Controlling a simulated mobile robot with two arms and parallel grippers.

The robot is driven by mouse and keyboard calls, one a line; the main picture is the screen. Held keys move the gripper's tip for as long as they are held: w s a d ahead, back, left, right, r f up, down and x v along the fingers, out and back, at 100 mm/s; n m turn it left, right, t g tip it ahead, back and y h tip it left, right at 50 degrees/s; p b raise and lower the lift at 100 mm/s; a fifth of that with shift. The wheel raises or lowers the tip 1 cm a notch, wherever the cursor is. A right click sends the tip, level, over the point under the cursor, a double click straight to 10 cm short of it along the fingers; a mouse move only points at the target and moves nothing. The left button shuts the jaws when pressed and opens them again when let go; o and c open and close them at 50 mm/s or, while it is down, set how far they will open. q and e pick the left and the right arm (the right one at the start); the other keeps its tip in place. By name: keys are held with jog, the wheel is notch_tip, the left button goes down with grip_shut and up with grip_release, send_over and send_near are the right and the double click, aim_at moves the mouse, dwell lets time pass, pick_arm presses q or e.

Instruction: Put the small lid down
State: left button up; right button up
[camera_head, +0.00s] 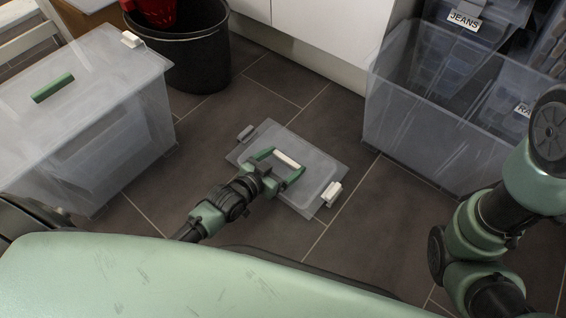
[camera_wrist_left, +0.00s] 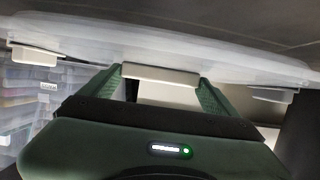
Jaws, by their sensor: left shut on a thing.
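The small lid (camera_head: 318,163) is a clear, flat plastic sheet with a white bar handle (camera_head: 287,159) and pale clips at two opposite ends. It shows over the dark floor, in the middle of the head view. My left gripper (camera_head: 279,166) is shut on the handle, its green fingers at the two ends of the bar. In the left wrist view the lid (camera_wrist_left: 235,62) is seen nearly edge-on beyond the fingers. I cannot tell whether the lid touches the floor. My right gripper is out of view; only part of that arm shows at the right.
A clear bin (camera_head: 125,125) with a lid and green handle stands at the left. An open clear bin (camera_head: 405,125) stands at the right, by bins with labels such as JEANS. A black bucket (camera_head: 196,62) and white cabinet (camera_head: 325,28) are behind. Floor around the lid is bare.

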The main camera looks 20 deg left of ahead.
pick_arm(q)
jog(key=shift+f, duration=0.45)
jog(key=shift+s+f, duration=0.1)
jog(key=shift+f, duration=0.1)
jog(key=shift+c, duration=0.7)
jog(key=o, duration=1.3)
jog(key=shift+f, duration=0.15)
jog(key=shift+r, duration=0.2)
jog(key=p+v, duration=0.3)
jog(key=v, duration=0.2)
jog(key=r+p+v, duration=0.1)
jog(key=p+v, duration=0.3)
jog(key=v, duration=0.2)
jog(key=shift+w+d+r, duration=0.1)
jog(key=shift+w, duration=0.15)
jog(key=shift+s+a+r+p, duration=0.25)
jog(key=shift+s+p, duration=0.2)
jog(key=shift+s, duration=0.15)
jog(key=shift+f, duration=0.1)
